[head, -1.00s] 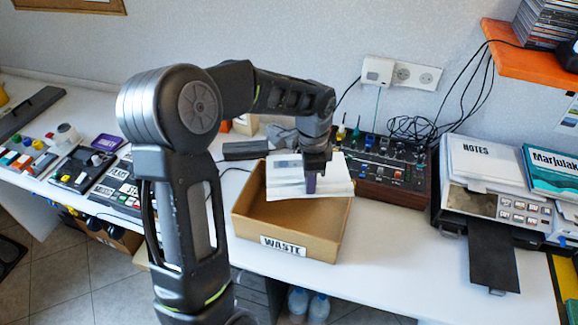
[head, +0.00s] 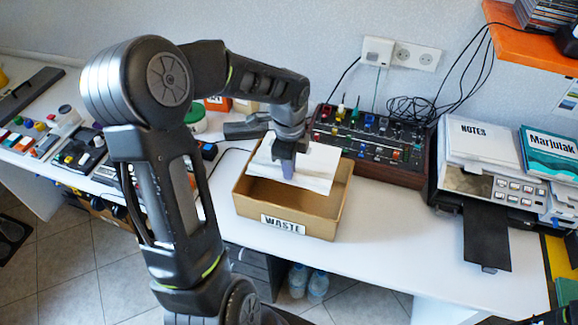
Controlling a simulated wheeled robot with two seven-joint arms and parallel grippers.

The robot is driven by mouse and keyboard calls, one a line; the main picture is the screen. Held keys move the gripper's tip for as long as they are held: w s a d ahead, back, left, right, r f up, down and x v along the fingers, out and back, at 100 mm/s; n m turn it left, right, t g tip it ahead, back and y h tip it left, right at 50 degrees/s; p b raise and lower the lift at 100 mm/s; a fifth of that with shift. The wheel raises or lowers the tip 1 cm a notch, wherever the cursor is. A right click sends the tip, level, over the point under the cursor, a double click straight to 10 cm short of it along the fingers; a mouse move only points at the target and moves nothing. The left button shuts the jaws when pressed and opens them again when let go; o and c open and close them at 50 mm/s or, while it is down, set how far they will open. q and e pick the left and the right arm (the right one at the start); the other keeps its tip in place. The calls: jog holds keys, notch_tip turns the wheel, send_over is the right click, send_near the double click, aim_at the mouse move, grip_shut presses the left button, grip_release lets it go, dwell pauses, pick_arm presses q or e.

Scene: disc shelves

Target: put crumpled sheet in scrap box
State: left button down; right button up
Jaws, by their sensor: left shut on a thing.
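A cardboard box labelled WASTE (head: 325,229) stands open on the white table, right of my left arm. My left gripper (head: 288,168) points down over the back part of the box and is shut on a white sheet (head: 262,165). The sheet hangs tilted over the box's back left part, and its edge overlaps the rim in the picture. I cannot tell whether it touches the box. White paper also shows to the right of the fingers; I cannot tell whether it is the same sheet. The visible front floor of the box is bare. My right gripper is not in view.
A control panel with knobs (head: 375,143) stands close behind the box. A printer with a NOTES stack (head: 482,145) is to the right. Several small devices line the table at left. Bare table (head: 390,225) lies right of the box.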

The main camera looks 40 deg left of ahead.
pick_arm(q)
notch_tip(320, 180, down, 14)
jog(key=b, duration=0.9)
jog(key=shift+r, duration=0.25)
jog(key=c, duration=1.5)
grip_release()
jog(key=shift+r, duration=0.15)
notch_tip(320, 180, up, 10)
jog(key=p, duration=0.7)
jog(key=shift+p, duration=0.4)
